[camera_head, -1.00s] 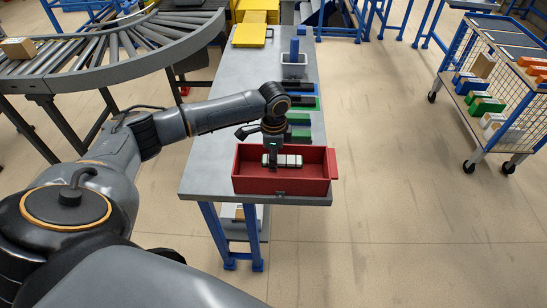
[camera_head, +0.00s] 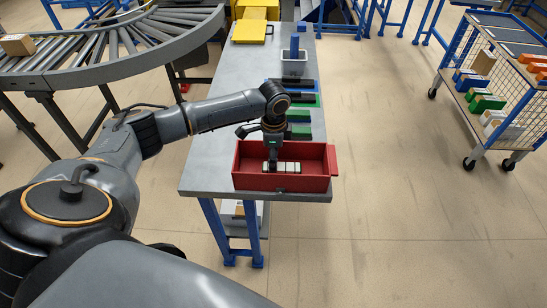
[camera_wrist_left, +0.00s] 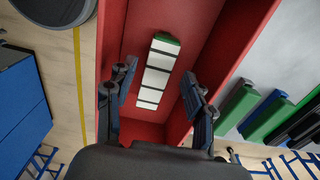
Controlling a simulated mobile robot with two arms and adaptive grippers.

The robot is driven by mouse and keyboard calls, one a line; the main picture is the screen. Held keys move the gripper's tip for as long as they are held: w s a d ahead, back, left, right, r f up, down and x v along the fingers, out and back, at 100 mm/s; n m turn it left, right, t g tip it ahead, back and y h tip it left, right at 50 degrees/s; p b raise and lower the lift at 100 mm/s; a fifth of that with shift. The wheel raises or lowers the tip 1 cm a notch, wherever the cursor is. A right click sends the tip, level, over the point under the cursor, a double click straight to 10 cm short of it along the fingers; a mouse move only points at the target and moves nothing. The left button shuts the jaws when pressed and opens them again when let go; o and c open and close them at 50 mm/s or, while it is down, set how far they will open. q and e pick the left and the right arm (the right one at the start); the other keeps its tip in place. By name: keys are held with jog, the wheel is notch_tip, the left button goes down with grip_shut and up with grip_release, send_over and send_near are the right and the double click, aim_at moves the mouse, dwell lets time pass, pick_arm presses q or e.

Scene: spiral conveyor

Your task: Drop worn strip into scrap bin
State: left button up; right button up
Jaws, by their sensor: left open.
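The worn strip (camera_head: 286,166) is a row of pale segments with dark gaps and a green end. It lies inside the red scrap bin (camera_head: 312,184), along the bin's length. In the left wrist view the strip (camera_wrist_left: 157,72) rests on the floor of the red bin (camera_wrist_left: 238,50). My left gripper (camera_head: 273,162) is over the bin, above the strip's left part. In the left wrist view its fingers (camera_wrist_left: 158,80) are spread on either side of the strip, with clear gaps. My right gripper is in neither view.
The bin stands at the near end of a grey table (camera_head: 218,125). Behind it are green and black strips (camera_head: 299,115) and a grey container (camera_head: 295,67). A curved roller conveyor (camera_head: 120,50) is at the left. A wire-sided cart (camera_head: 500,90) stands at the right, with clear floor between.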

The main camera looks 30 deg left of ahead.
pick_arm(q)
notch_tip(320, 180, up, 13)
jog(key=b, duration=0.2)
jog(key=shift+f, duration=0.15)
dwell(0.5)
